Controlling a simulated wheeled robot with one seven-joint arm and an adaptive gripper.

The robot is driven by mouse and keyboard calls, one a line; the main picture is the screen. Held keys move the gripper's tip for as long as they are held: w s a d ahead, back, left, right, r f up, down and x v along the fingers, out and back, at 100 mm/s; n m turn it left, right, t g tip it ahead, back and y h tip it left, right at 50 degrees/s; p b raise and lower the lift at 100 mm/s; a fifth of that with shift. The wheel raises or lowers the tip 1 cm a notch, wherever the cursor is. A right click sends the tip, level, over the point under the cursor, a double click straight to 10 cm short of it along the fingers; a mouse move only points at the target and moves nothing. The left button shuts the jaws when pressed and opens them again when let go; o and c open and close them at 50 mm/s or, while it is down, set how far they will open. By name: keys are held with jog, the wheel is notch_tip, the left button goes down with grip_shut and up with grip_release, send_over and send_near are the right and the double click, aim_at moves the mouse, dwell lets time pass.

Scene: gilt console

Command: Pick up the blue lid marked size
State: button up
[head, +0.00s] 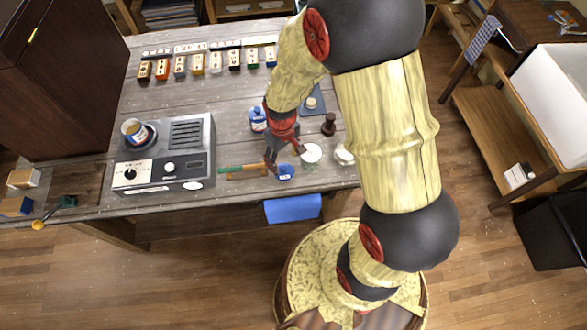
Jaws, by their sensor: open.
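A small round blue lid (286,173) with pale marking lies near the front edge of the grey wooden table; the marking is too small to read. My gripper (284,161) points down at the table just behind the lid, its fingers spread, one to the left and one to the right. It is open and holds nothing that I can see. I cannot tell whether a finger touches the lid. A jar with a blue and white label (258,119) stands further back, left of my gripper.
A white-topped round pot (311,154) stands close to the right finger, with a dark knobbed piece (328,124) behind it. A green-handled tool (242,170) lies left. A grey machine (166,155) with a cup stands further left. A blue cloth (293,208) hangs at the front edge.

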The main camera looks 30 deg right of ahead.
aim_at(284, 168)
jog(key=shift+a+f, duration=0.15)
jog(key=shift+f, duration=0.15)
jog(key=shift+d+f, duration=0.2)
jog(key=shift+f, duration=0.65)
jog(key=shift+a+f, duration=0.1)
jog(key=shift+f, duration=2.65)
jog(key=shift+c, duration=1.4)
jog(key=c, duration=0.4)
